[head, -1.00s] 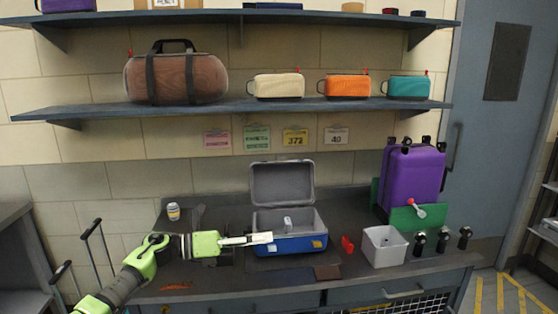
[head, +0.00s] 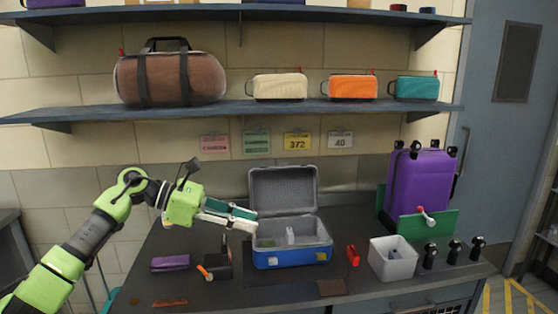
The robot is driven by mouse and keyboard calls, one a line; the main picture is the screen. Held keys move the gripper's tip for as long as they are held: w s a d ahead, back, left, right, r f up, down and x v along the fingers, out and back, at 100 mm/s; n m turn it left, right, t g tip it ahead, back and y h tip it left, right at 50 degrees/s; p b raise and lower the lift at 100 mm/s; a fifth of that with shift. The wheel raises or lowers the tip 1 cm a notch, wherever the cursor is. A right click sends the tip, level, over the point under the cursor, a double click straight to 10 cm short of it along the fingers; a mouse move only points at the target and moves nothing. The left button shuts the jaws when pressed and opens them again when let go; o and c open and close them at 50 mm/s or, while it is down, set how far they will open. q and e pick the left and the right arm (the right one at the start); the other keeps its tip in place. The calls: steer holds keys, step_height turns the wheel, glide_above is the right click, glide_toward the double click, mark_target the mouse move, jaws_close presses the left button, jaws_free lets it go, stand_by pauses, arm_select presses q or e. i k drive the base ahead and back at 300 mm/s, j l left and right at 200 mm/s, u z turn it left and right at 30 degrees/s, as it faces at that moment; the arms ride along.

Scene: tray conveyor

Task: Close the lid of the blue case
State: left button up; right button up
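The blue case (head: 290,258) stands on the grey bench with its grey lid (head: 283,190) raised upright at the back. The grey inside is visible and holds a small whitish item (head: 290,235). My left gripper (head: 254,220) reaches in from the left. Its two fingers look parted, with nothing seen between them. The fingertips are at the left side of the case, near the rim and below the lid's top edge. I cannot tell whether they touch the case. My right gripper is not in view.
A red item (head: 352,255) and a grey bin (head: 393,262) stand right of the case. A purple suitcase (head: 420,185) stands behind a green panel (head: 440,222). A purple pouch (head: 170,263) lies at left. A shelf (head: 240,110) with bags runs above the lid.

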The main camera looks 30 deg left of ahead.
mark_target(282, 189)
steer(key=i+j, duration=1.45)
